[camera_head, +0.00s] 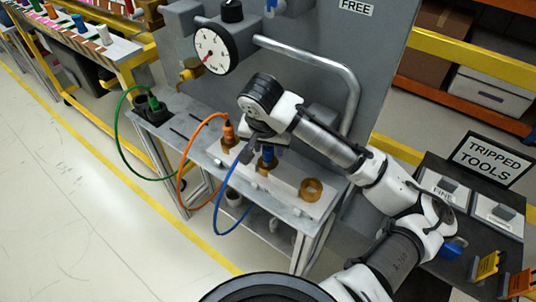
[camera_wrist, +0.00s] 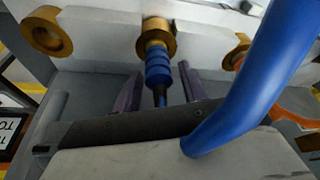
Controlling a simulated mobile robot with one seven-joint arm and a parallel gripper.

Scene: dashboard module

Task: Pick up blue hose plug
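The blue hose plug (camera_head: 268,154) sits in a brass socket on the light block of the metal bench. In the wrist view the ribbed blue plug (camera_wrist: 158,66) points out of its brass socket (camera_wrist: 157,38). My gripper (camera_wrist: 160,80) is open, with one dark finger on each side of the plug and visible gaps between. In the head view my gripper (camera_head: 262,138) is just above the plug and partly hides it. A blue hose (camera_head: 224,200) hangs below the plug and loops to the left; it crosses the right of the wrist view (camera_wrist: 255,75).
An orange hose plug (camera_head: 228,132) and a green hose plug (camera_head: 153,103) stand to the left. An empty brass ring socket (camera_head: 311,189) is to the right. A pressure gauge (camera_head: 215,48) and a bent metal pipe (camera_head: 335,75) are behind. A tripped-tools table (camera_head: 455,185) stands at right.

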